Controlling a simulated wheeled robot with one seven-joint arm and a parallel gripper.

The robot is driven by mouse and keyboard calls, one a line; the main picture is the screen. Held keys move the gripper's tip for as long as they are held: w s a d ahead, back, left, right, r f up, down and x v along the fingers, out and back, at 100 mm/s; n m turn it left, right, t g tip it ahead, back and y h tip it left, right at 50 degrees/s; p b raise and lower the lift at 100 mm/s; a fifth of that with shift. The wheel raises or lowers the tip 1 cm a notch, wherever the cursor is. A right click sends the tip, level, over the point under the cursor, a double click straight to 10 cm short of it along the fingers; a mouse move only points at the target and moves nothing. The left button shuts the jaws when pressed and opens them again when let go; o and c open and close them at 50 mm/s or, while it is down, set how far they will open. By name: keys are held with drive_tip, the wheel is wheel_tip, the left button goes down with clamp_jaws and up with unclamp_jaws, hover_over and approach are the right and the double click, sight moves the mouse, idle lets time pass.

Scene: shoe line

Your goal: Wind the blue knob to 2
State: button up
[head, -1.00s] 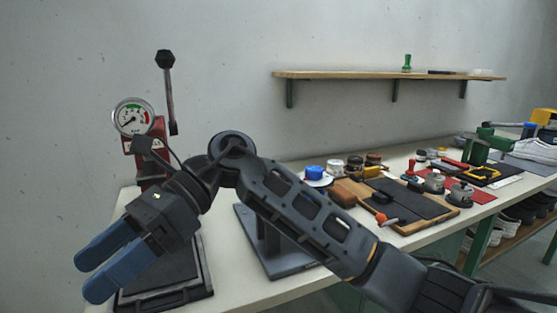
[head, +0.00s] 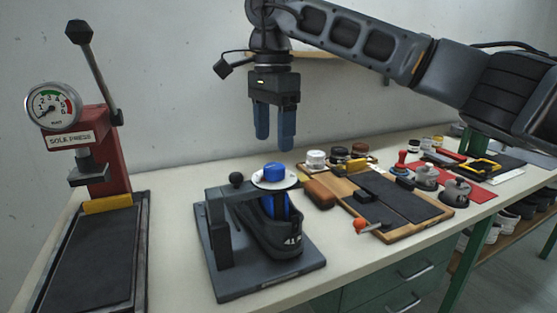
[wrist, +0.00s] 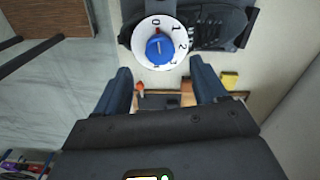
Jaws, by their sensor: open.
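The blue knob (head: 274,170) sits on a round white dial (head: 292,180) on top of a dark stand (head: 219,247) with a black shoe form under it. A faint mark on the knob appears to point toward 0. My gripper (head: 275,143) points down above the knob in the head view, open and empty. In the wrist view its blue fingers (wrist: 160,68) are spread, apart from the knob.
A red sole press (head: 107,165) with a gauge stands left. A wooden board with a dark mat (head: 390,195), jars and stamps lie to the right. A wall shelf (head: 345,62) is behind my arm. Bare bench top lies between press and stand.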

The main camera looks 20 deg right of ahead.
sight(273, 166)
drive_tip(key=shift+f, duration=3.2)
drive_tip(key=shift+c, duration=0.5)
drive_tip(key=c, duration=1)
drive_tip(key=shift+o, duration=0.2)
drive_tip(key=shift+m, duration=0.3)
